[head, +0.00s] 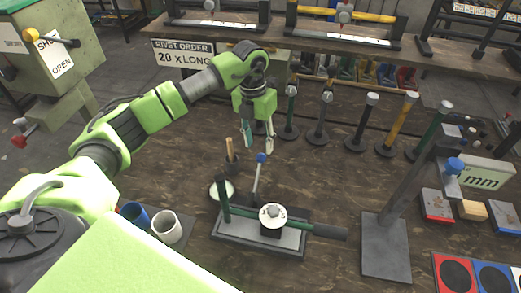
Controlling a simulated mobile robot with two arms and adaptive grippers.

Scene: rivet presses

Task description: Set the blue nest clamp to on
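A lever with a blue ball knob (261,158) stands nearly upright behind a dark grey nest base (240,231). The base carries a white round dial (272,212) with small dark lettering, too small to read, and a green bar ending in a dark grip lies across it. My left gripper (258,142) reaches in from the upper left. My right gripper is not in view.
A grey press stand (386,258) with a blue cap (455,165) stands to the right. Blue and white cups (167,226) are at left. Several upright rods line the back. A green box (50,57) with a SHUT/OPEN label stands upper left. Colored blocks (437,204) lie at right.

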